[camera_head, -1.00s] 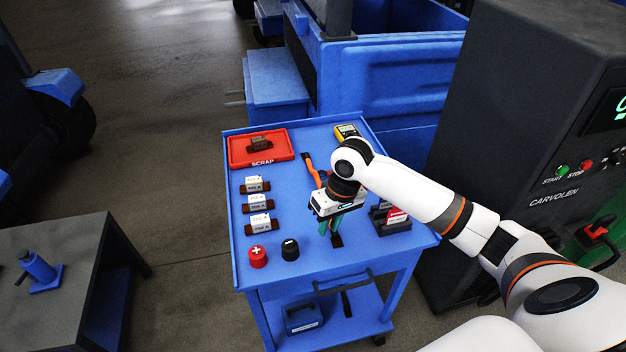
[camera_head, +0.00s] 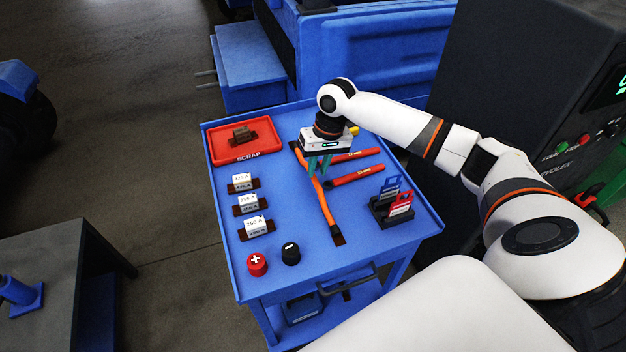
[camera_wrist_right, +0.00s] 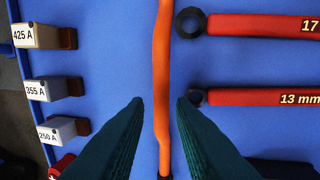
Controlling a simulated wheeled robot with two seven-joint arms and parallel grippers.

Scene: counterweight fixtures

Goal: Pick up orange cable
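The orange cable (camera_head: 322,202) lies lengthwise on the blue cart top, with dark ends. In the right wrist view the cable (camera_wrist_right: 162,55) runs from the top edge down between my two green fingers. My right gripper (camera_head: 319,170) is over the far part of the cable, fingers pointing down. In the wrist view the fingers of this gripper (camera_wrist_right: 160,102) stand apart on either side of the cable, with gaps, so it is open and empty. The gripper hides part of the cable in the head view. My left gripper is not in view.
Two red wrenches (camera_head: 355,175) lie right of the cable. Labelled fuses (camera_head: 248,204) stand to the left, and a red scrap tray (camera_head: 264,150) is at the far left. Red (camera_head: 257,265) and black (camera_head: 291,253) caps are in front. A dark holder (camera_head: 378,208) stands at right.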

